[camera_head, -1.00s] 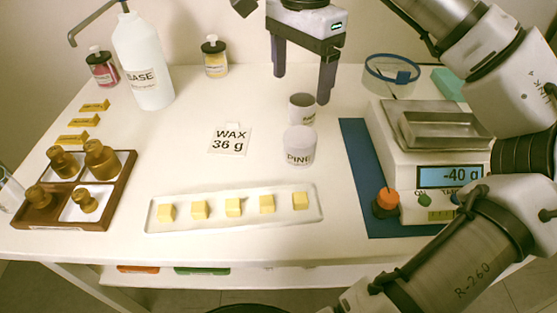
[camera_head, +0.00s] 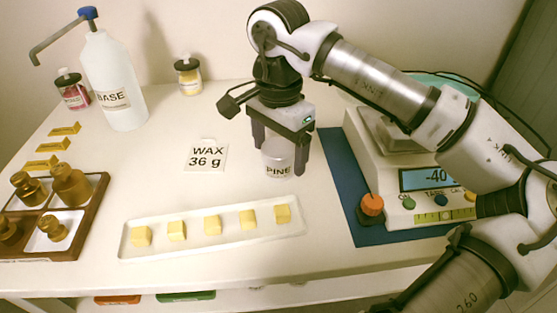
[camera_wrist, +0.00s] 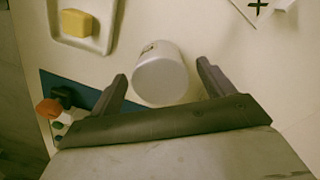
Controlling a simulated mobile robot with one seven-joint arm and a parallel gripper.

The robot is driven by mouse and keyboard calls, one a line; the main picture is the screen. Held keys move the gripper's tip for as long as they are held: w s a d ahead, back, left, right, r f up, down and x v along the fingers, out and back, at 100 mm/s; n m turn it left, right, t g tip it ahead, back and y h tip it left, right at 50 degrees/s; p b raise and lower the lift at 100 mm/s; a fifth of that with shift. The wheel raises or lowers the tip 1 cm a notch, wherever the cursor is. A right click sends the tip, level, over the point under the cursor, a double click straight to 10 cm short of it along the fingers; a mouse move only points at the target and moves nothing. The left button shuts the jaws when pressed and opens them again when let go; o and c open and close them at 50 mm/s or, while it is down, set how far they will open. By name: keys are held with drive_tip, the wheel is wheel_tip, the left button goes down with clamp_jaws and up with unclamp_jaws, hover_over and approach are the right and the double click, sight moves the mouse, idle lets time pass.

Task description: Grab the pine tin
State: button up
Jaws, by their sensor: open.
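The pine tin (camera_head: 277,158) is a small white cylinder with a dark PINE label, upright on the table right of the wax card. My gripper (camera_head: 280,158) is open and low over it, with one finger on each side in the head view. In the wrist view the tin (camera_wrist: 160,76) lies between and a little beyond the fingertips of my gripper (camera_wrist: 162,74). A gap shows between the tin and each finger. My gripper hides the tin's upper part in the head view.
A white tray (camera_head: 128,252) with several yellow wax cubes lies in front of the tin. A scale (camera_head: 430,208) on a blue mat (camera_head: 343,205) stands to the right. A wax card (camera_head: 206,155) is to the left. The brown weight box (camera_head: 88,222) is at far left.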

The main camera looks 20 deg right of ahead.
drive_tip(key=shift+f, duration=0.7)
drive_tip(key=shift+c, duration=0.3)
drive_tip(key=c, duration=1)
drive_tip(key=shift+r, duration=0.15)
